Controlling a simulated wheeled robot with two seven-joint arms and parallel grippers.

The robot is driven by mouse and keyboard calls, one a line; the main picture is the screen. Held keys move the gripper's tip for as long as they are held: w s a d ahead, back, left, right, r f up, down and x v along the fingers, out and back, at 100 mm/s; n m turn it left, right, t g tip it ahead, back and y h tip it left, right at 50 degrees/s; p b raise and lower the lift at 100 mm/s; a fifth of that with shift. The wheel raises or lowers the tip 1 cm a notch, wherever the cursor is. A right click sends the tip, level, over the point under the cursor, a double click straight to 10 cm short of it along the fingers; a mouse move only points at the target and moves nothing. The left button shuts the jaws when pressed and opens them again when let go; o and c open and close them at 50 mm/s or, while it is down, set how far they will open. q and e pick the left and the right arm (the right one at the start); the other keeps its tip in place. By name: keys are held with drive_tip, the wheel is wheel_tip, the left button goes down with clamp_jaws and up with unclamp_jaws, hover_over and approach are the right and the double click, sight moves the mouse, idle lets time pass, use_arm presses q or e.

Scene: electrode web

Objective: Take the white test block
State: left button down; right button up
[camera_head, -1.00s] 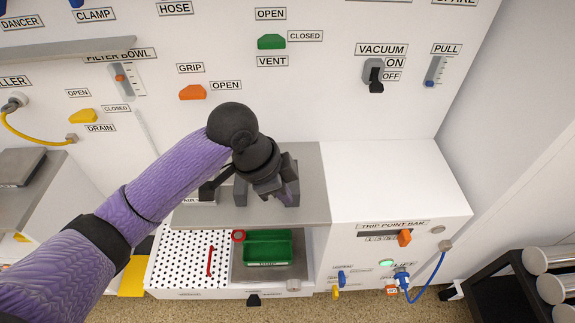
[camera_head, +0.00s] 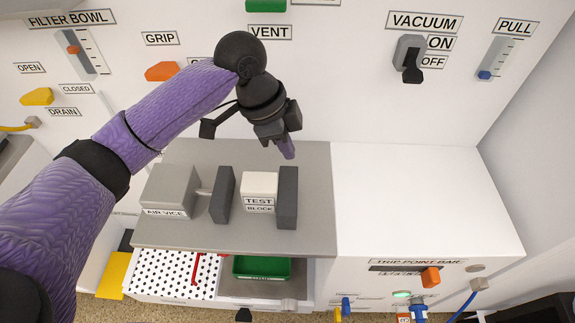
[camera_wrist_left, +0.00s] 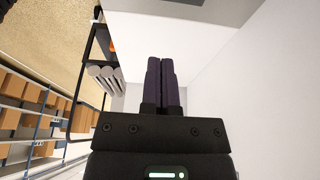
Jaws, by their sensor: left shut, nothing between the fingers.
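The white test block (camera_head: 259,190) sits on the grey bench top (camera_head: 300,157), labelled TEST BLOCK. It stands between the two dark jaws of the air vice (camera_head: 170,187). The right jaw (camera_head: 288,197) is against or very close to the block, and the left jaw (camera_head: 222,194) is apart from it by a narrow gap. My left gripper (camera_head: 287,148) hangs above and behind the block and the right jaw, shut and empty. Its closed fingers also show in the left wrist view (camera_wrist_left: 160,80). The block is not visible in the left wrist view.
Below the bench are a perforated white tray (camera_head: 165,270), a red handle (camera_head: 196,267) and a green bin (camera_head: 262,267). The white cabinet top (camera_head: 410,190) to the right is clear. The back panel holds the VACUUM switch (camera_head: 409,58) and an orange GRIP knob (camera_head: 161,72).

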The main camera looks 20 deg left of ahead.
sight(288, 189)
use_arm(q)
drive_tip(key=b+x, duration=0.5)
drive_tip(key=x, duration=0.5)
drive_tip(key=shift+s+a+f, duration=0.1)
drive_tip(key=shift+s+f, duration=0.05)
drive_tip(key=shift+f, duration=0.1)
drive_tip(key=a, duration=0.2)
drive_tip(key=s+a+b, duration=0.1)
drive_tip(key=shift+a+r, duration=0.1)
drive_tip(key=shift+r, duration=0.2)
drive_tip(key=shift+a+r, duration=0.1)
drive_tip(key=shift+a, duration=0.1)
drive_tip(key=shift+r, duration=0.1)
use_arm(e)
wheel_tip(288, 189, down, 6)
drive_tip(key=s, duration=0.1)
drive_tip(key=shift+a+g, duration=0.2)
drive_tip(key=shift+g, duration=0.1)
drive_tip(key=shift+s+d+r, duration=0.1)
drive_tip(key=shift+s, duration=0.1)
